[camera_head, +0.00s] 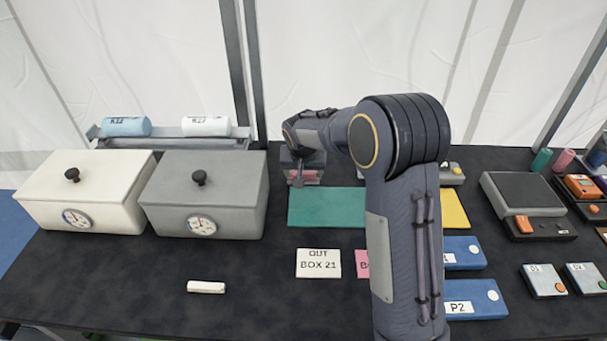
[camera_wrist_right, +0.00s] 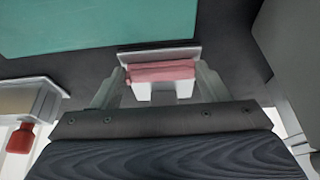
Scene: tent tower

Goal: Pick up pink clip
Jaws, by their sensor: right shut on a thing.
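The pink clip (camera_wrist_right: 160,71) is between the fingers of my right gripper (camera_wrist_right: 163,88) in the right wrist view. The gripper is shut on it. In the head view the pink clip (camera_head: 306,176) shows under the right gripper (camera_head: 304,180), at the back of the table just behind the green mat. My right arm reaches over the table and hides part of the mats and labels. Whether the clip touches the table cannot be told. My left gripper is not in view.
A green mat (camera_head: 325,207) lies in front of the clip, with a yellow mat (camera_head: 453,209) to its right. A grey lidded box (camera_head: 207,185) and a white one (camera_head: 87,181) stand at left. Blue boxes (camera_head: 474,297) lie at right. The front middle is mostly clear.

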